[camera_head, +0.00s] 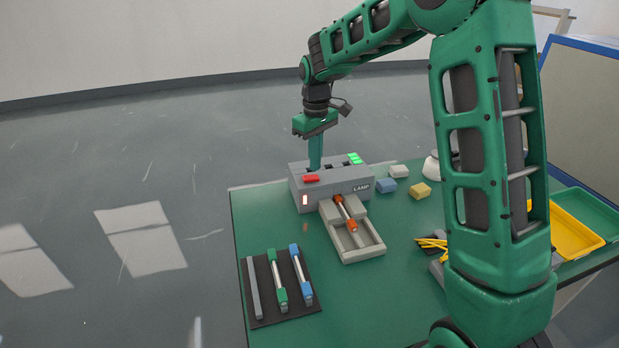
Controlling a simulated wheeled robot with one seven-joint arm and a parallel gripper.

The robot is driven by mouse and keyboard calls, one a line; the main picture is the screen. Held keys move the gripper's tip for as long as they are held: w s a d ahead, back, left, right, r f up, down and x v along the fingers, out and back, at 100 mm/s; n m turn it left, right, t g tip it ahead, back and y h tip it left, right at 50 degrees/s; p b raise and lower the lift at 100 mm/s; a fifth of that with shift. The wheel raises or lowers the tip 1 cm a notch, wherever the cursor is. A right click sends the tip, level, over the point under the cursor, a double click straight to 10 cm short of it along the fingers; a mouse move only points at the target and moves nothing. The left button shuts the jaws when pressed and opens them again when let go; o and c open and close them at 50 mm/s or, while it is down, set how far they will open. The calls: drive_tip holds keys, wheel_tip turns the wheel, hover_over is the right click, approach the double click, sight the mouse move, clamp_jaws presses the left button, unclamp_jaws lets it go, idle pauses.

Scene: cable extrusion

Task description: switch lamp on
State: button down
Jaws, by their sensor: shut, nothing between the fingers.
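A grey box labelled LAMP (335,183) stands near the far left edge of the green table. Its top carries a red block (311,178) at the left, dark slots in the middle and bright green pieces (354,158) at the far right. A small lit reddish-white window (305,200) shows on its front. My gripper (315,165) is shut and empty, pointing straight down, with its tips at the top of the box just behind the red block. I cannot tell whether the tips touch the box or enter a slot.
A grey tray (372,246) with an orange-ended rod (345,213) stands in front of the box. A dark mat (272,313) holds a grey bar, a green-ended rod and a blue-ended rod. Small blocks (386,185) lie right of the box. Yellow (570,230) and green bins stand far right.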

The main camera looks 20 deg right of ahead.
sight(316, 177)
wheel_tip(316, 177, up, 5)
drive_tip(key=shift+f, duration=0.2)
idle(0.4)
drive_tip(key=s+d+r+m, duration=0.2)
drive_tip(key=s+d+m, duration=0.1)
drive_tip(key=s+d, duration=0.55)
drive_tip(key=s+d+r+m, duration=0.3)
drive_tip(key=s+d, duration=0.3)
drive_tip(key=s, duration=0.6)
drive_tip(key=s+d+f+m, duration=0.1)
drive_tip(key=s+f+m, duration=0.1)
drive_tip(key=s, duration=0.8)
drive_tip(key=s+d+f+m, duration=0.2)
drive_tip(key=s+f+m, duration=0.1)
drive_tip(key=s, duration=0.8)
drive_tip(key=shift+m, duration=0.7)
